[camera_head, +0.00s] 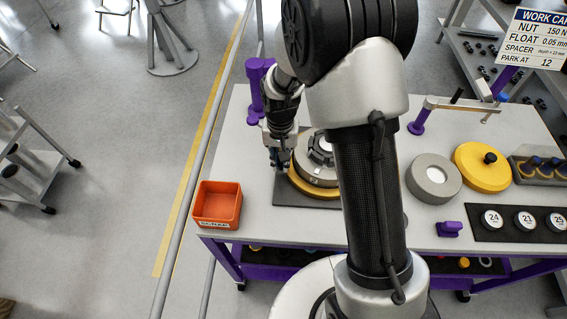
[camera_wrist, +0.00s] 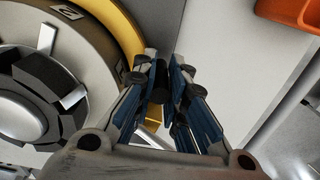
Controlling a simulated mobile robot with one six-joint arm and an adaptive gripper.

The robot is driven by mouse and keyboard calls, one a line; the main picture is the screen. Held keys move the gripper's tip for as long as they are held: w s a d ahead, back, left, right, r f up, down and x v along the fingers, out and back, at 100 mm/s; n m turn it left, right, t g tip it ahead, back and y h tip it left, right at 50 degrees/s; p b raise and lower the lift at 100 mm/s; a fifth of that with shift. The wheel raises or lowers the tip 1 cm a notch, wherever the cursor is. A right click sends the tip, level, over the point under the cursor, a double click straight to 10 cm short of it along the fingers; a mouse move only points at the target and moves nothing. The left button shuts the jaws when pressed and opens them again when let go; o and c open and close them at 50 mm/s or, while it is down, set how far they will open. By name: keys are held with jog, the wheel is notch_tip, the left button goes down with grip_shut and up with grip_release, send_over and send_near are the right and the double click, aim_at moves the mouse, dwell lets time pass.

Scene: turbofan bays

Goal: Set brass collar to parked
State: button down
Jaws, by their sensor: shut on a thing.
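The brass collar (camera_head: 314,190) is a yellow ring around the base of a round grey unit (camera_head: 318,165) on a dark plate on the bench. In the wrist view the collar (camera_wrist: 128,32) curves along the left, outside a brown-grey ring with a number mark (camera_wrist: 68,13), perhaps a 2. My gripper (camera_head: 279,164) is low at the unit's left edge. In the wrist view its fingers (camera_wrist: 160,70) are shut on a small dark peg (camera_wrist: 160,88) beside the collar's outer edge. Whether the peg joins the collar is hidden. My arm covers the unit's right side.
An orange bin (camera_head: 217,204) stands at the bench's front left corner. A purple post (camera_head: 256,88) stands behind my gripper. Right are a grey disc (camera_head: 433,177), a yellow disc (camera_head: 482,166) and a dark numbered strip (camera_head: 520,222). A work card (camera_head: 541,38) reads "PARK AT 12".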

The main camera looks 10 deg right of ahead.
jog(key=shift+w+r, duration=0.1)
jog(key=shift+w, duration=0.2)
jog(key=c, duration=1.8)
grip_release()
jog(key=shift+c, duration=0.2)
jog(key=shift+w+r, duration=0.25)
jog(key=shift+r, duration=0.25)
jog(key=r, duration=1.1)
jog(key=shift+s, duration=0.4)
jog(key=shift+f, duration=0.1)
jog(key=s+d+r+n+t, duration=0.2)
jog(key=s+r+n+t, duration=0.1)
jog(key=s+r, duration=1.15)
jog(key=s+n+t, duration=0.1)
jog(key=s, duration=0.8)
jog(key=shift+d+f+t, duration=0.3)
jog(key=shift+d+f, duration=0.05)
jog(key=shift+d, duration=0.1)
